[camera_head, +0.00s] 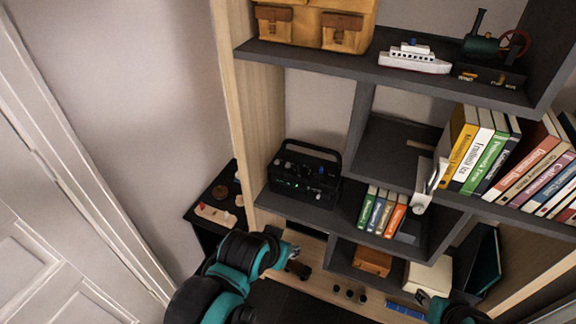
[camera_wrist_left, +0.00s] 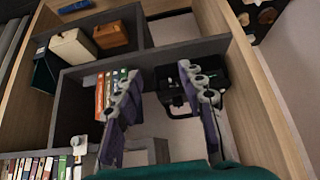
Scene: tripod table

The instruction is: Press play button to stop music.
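The music player is a black box with a carry handle and small knobs or buttons on its face (camera_head: 305,178). It sits on a dark shelf in the middle of the head view. It also shows in the left wrist view (camera_wrist_left: 207,78), partly behind one finger. Which control is the play button is too small to tell. My left gripper (camera_head: 293,250) is below and in front of the player in the head view. In the left wrist view its two fingers (camera_wrist_left: 160,74) are spread apart with nothing between them.
Small books (camera_head: 382,212) stand right of the player on the same shelf. Larger books (camera_head: 480,150), a toy ship (camera_head: 414,58) and a brown bag (camera_head: 315,22) occupy other shelves. A wooden upright (camera_head: 248,120) borders the player's left. A low black table (camera_head: 205,225) stands further left.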

